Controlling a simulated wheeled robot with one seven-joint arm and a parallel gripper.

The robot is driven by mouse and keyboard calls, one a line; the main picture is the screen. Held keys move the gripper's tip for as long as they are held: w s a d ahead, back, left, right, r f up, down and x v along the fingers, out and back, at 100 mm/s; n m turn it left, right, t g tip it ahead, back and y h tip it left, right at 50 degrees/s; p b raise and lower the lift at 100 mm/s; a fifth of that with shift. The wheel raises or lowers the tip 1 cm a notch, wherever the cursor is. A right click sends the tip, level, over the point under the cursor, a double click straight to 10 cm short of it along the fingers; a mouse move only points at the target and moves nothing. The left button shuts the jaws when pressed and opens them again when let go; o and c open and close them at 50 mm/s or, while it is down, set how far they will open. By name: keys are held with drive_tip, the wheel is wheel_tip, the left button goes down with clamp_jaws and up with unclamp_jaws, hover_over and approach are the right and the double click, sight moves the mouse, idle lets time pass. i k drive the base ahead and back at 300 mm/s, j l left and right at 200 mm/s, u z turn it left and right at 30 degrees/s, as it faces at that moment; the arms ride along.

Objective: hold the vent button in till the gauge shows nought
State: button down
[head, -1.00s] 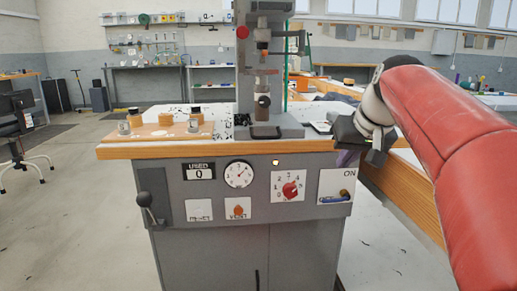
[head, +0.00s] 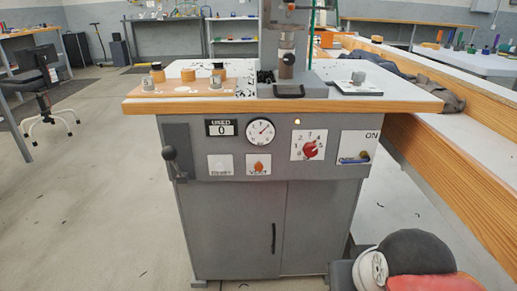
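The vent button (head: 258,167) is a small orange knob on a white plate on the grey press front. Nothing touches it. The round white gauge (head: 261,132) is just above it; its dark needle seems to point to the upper right, but its figures are too small to read. My gripper (head: 341,276) is at the bottom edge, low and to the right of the button, well apart from the panel. Only part of it shows, dark grey beside a white ring, and its fingers cannot be made out.
A black-knobbed lever (head: 170,153) juts out left of the button. A white plate marked RESET (head: 221,168) sits beside it, and a red dial (head: 310,148) and an ON switch plate (head: 358,147) are to the right. The wooden-edged top (head: 200,104) overhangs the panel.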

sight(258, 166)
drive_tip(key=z, duration=0.8)
drive_tip(key=k+j+z, duration=0.15)
drive_tip(key=j+z, duration=0.25)
drive_tip(key=k+j+z, duration=0.2)
drive_tip(key=j+z, duration=0.25)
drive_tip(key=k+j+z, duration=0.2)
drive_tip(key=z, duration=0.2)
drive_tip(key=k+j+z, duration=0.15)
drive_tip(key=k+j, duration=0.45)
drive_tip(key=k, duration=0.2)
